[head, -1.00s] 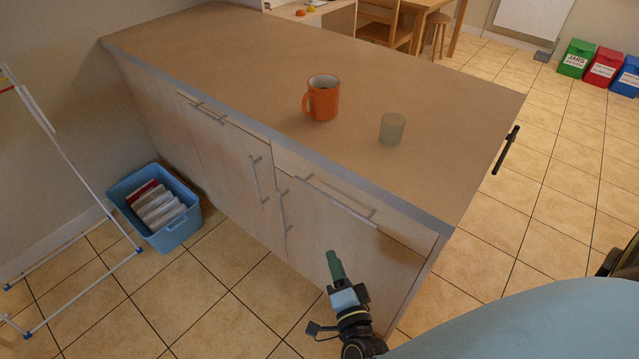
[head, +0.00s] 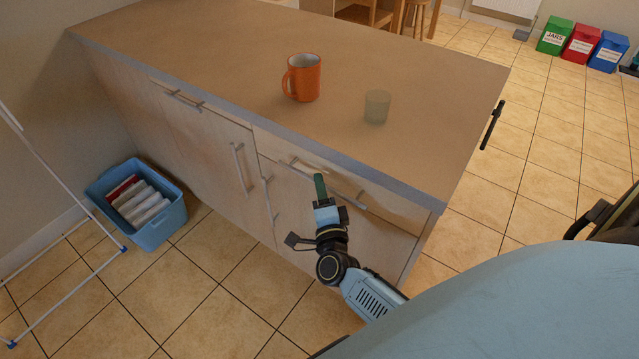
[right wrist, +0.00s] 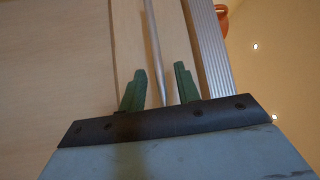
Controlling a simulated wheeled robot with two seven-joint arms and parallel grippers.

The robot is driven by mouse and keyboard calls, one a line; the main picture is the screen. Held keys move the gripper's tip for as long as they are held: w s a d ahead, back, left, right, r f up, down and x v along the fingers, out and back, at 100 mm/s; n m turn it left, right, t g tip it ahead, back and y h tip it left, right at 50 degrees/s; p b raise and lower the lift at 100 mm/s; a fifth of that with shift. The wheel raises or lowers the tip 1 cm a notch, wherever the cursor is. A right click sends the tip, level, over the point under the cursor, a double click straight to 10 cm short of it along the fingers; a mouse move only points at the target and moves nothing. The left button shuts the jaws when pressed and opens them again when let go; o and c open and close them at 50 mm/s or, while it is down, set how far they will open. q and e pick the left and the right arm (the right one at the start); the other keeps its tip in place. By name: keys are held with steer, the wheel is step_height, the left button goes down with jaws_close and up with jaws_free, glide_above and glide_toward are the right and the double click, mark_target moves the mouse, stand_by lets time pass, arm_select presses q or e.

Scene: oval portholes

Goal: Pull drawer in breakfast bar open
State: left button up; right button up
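The breakfast bar (head: 235,60) has a wooden top and pale fronts. Its right-hand drawer (head: 400,211) looks shut and has a long bar handle (head: 350,199). My right gripper (head: 320,187) is at this handle, in front of the drawer, and covers part of it. In the right wrist view, the green fingers of my right gripper (right wrist: 159,88) are apart. The handle (right wrist: 153,45) runs between them, and I see no finger pressed against it. My left gripper is not in view.
An orange mug (head: 303,78) and a small greenish glass (head: 376,106) stand on the bar top. A blue basket (head: 160,228) sits on the floor at the left, beside a white rack (head: 60,185). Tiled floor in front of the bar is clear.

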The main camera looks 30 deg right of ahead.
steer(key=shift+x, duration=0.9)
jaws_close()
